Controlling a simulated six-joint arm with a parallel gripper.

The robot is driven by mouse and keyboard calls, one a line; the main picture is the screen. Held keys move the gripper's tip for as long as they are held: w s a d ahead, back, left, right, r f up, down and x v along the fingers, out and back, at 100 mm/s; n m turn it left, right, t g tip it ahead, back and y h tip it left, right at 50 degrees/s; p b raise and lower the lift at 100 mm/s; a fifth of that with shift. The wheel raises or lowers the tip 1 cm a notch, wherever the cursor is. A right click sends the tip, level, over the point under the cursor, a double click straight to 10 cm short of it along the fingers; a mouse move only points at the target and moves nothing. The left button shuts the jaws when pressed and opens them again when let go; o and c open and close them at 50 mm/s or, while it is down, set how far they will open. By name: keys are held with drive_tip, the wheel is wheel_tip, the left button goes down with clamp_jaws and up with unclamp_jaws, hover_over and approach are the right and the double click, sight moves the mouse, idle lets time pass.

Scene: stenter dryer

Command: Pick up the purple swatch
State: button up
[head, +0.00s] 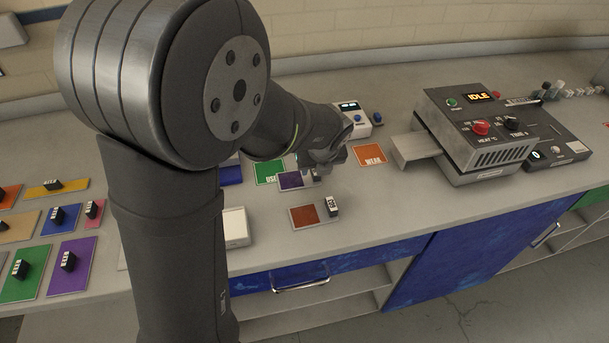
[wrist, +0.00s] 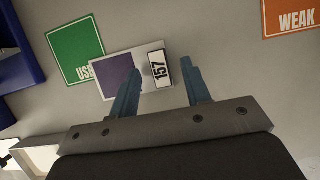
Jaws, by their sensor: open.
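A pale card with a purple patch (wrist: 119,80) and a dark block labelled 157 (wrist: 161,71) lies on the counter, overlapping a corner of the green square. In the head view this purple swatch (head: 290,181) is partly hidden by my gripper (head: 322,168). In the wrist view my gripper (wrist: 161,76) is open, with one finger on each side of the labelled block. The left finger covers part of the card. I cannot tell how far above the card the fingertips are. Another purple swatch (head: 82,249) with a dark block lies at the far left.
The green square (wrist: 72,48) reads "USE", partly covered; an orange square (wrist: 289,14) reads "WEAK". A rust-red swatch (head: 304,216) with a labelled block lies nearer the front edge. A dryer (head: 463,155) showing IDLE stands right. Several coloured swatches lie left.

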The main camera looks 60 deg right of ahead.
drive_tip(key=shift+w+d+f, duration=0.1)
drive_tip(key=shift+d+f, duration=0.05)
drive_tip(key=shift+f, duration=0.35)
clamp_jaws()
drive_tip(key=shift+r, duration=0.15)
